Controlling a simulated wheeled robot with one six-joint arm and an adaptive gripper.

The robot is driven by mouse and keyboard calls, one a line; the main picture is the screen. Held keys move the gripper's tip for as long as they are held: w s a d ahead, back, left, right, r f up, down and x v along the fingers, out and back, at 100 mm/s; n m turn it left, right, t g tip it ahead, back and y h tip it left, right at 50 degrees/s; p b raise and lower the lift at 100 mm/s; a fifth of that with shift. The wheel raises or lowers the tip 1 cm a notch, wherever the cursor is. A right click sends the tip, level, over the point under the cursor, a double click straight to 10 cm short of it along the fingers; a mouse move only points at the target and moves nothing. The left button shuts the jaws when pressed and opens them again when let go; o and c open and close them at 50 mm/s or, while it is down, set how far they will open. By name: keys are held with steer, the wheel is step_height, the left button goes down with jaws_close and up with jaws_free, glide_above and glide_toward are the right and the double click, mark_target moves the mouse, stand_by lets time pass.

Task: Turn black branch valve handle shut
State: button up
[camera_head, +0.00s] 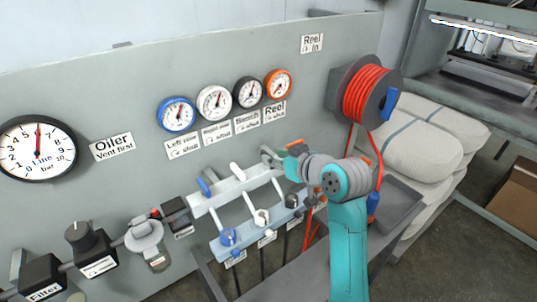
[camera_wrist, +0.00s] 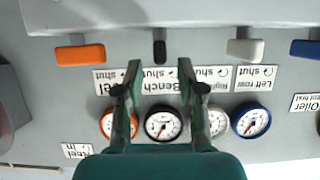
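The black branch valve handle (camera_wrist: 159,50) shows in the wrist view as a short, narrow dark bar below the pale manifold. It lies beyond my gripper (camera_wrist: 160,66), about midway between the two fingertips in the picture. The fingers are apart and hold nothing; I see no contact with the handle. The "Bench shut" label (camera_wrist: 168,80) shows partly between and behind the fingers. In the head view my gripper (camera_head: 288,152) is at the right end of the manifold (camera_head: 225,192), and I cannot make out the black handle there.
An orange handle (camera_wrist: 80,54) and a white handle (camera_wrist: 245,50) flank the black one; a blue handle (camera_wrist: 306,48) is farther right. Gauges (camera_head: 247,92) line the panel above. A red hose reel (camera_head: 368,95) juts out at right. Couplings (camera_head: 262,217) and hoses hang below.

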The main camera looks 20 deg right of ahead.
mark_target(268, 154)
steer(key=shift+x, duration=2.1)
jaws_close()
